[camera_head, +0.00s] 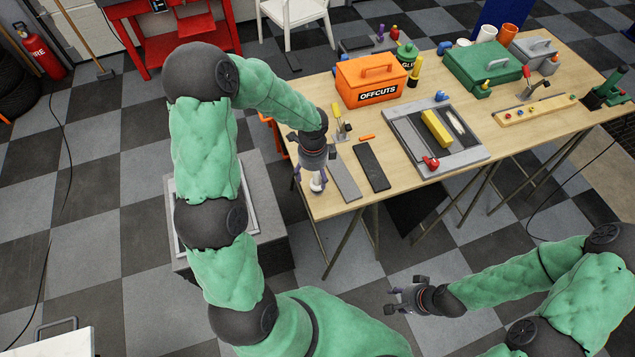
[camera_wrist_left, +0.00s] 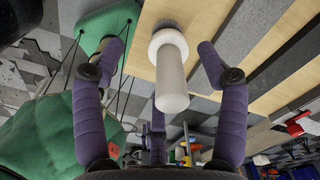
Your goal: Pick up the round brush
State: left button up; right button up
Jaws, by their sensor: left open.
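A pale, round-handled thing with a wide collar, which I take for the round brush (camera_head: 317,184), is at the near left corner of the wooden table. In the left wrist view the brush (camera_wrist_left: 172,78) shows as a whitish cylinder between the spread purple fingers. I see no finger clearly touching it. My left gripper (camera_head: 312,176) is open and right over the brush, hiding part of it in the head view. My right gripper (camera_head: 397,298) looks open and empty, over the floor in front of the table.
Dark and grey flat bars (camera_head: 371,167) lie right of the brush. Beyond stand an orange OFFCUTS box (camera_head: 368,92) and a grey tray (camera_head: 459,158) with a yellow block (camera_head: 436,129). A green toolbox (camera_head: 482,68) is farther right. A grey block (camera_head: 264,238) stands left of the table.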

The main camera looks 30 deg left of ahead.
aim_at(317, 182)
pick_arm(q)
jog(key=f, duration=0.5)
jog(key=shift+w+d+b, duration=0.35)
jog(key=shift+w+b, duration=0.05)
jog(key=c, duration=1.2)
